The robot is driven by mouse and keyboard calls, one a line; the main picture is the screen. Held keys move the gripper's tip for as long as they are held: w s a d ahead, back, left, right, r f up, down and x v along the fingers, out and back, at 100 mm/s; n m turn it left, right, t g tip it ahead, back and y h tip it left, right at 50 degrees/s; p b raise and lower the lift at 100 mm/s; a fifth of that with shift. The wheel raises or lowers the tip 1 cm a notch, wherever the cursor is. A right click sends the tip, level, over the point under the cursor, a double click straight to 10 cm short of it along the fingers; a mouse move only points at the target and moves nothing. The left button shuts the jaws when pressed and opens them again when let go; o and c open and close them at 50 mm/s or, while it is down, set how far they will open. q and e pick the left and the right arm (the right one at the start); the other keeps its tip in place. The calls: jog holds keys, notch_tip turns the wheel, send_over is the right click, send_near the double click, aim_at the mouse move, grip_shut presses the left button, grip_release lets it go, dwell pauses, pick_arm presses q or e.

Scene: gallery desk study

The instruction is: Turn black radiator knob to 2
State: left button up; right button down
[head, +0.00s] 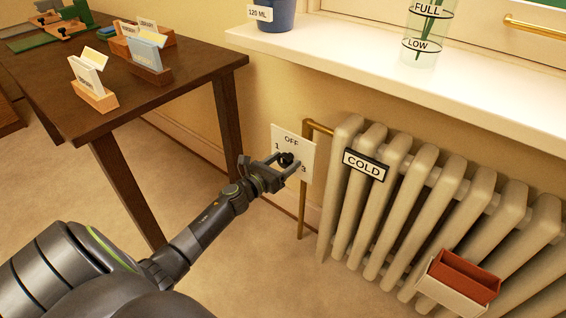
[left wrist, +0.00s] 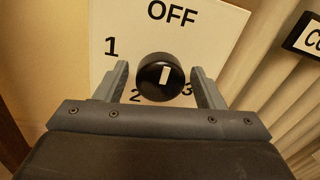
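The round black radiator knob (head: 286,158) sits on a white dial plate (head: 307,150) beside the radiator. In the left wrist view the knob (left wrist: 160,77) carries a short white mark, nearly upright; I cannot tell surely which label it points to. The plate (left wrist: 215,40) reads OFF at the top, 1 at left, 2 below and 3 at right, the last two partly covered. My left gripper (head: 284,164) is open, with one finger on each side of the knob and small gaps showing in the left wrist view (left wrist: 161,86). My right gripper is not in view.
The cream radiator (head: 400,200) stands right of the plate, with a COLD sign (head: 365,165) and a red-and-white box (head: 460,280). A brass pipe (head: 302,205) runs beside the plate. A white sill (head: 350,55) is above. A dark desk (head: 190,85) stands left.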

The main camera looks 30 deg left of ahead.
pick_arm(q)
jog(key=c, duration=0.9)
